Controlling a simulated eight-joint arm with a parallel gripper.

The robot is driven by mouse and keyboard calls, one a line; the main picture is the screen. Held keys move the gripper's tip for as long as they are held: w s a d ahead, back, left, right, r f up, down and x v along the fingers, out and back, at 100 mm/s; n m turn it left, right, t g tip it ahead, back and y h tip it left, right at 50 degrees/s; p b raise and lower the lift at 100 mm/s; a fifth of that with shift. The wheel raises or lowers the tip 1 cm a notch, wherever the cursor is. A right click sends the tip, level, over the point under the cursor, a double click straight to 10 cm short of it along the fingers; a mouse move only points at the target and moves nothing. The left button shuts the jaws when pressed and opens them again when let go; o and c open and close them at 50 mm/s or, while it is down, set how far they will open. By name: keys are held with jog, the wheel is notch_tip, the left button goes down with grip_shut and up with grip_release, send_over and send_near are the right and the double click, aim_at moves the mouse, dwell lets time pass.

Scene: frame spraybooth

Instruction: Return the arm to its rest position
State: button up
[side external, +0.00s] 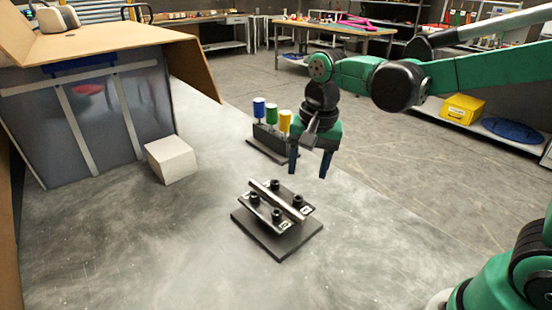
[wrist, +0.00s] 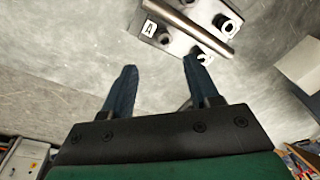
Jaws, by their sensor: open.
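My gripper (side external: 311,162) is open and empty, pointing down above the table, behind and a little right of the black fixture (side external: 262,240) in the side view. Its two blue fingers stand apart in the wrist view (wrist: 156,80), with bare table between them. The fixture has a base plate and a raised plate with several black knobs. A metal bar (side external: 277,200) lies across the fixture between the knobs. In the wrist view the bar (wrist: 200,28) and a label marked A show past the fingertips. My green and black arm reaches in from the right.
The grey table (side external: 120,250) is clear at front left. Shelves stand at the back right.

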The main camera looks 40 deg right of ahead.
jog(key=s+d+n+t, duration=0.1)
jog(key=s+n+t, duration=0.4)
jog(key=n, duration=0.4)
jog(key=shift+s+d+r+t, duration=0.35)
jog(key=shift+s+d+t, duration=0.05)
jog(key=shift+s, duration=0.05)
jog(key=shift+w, duration=0.1)
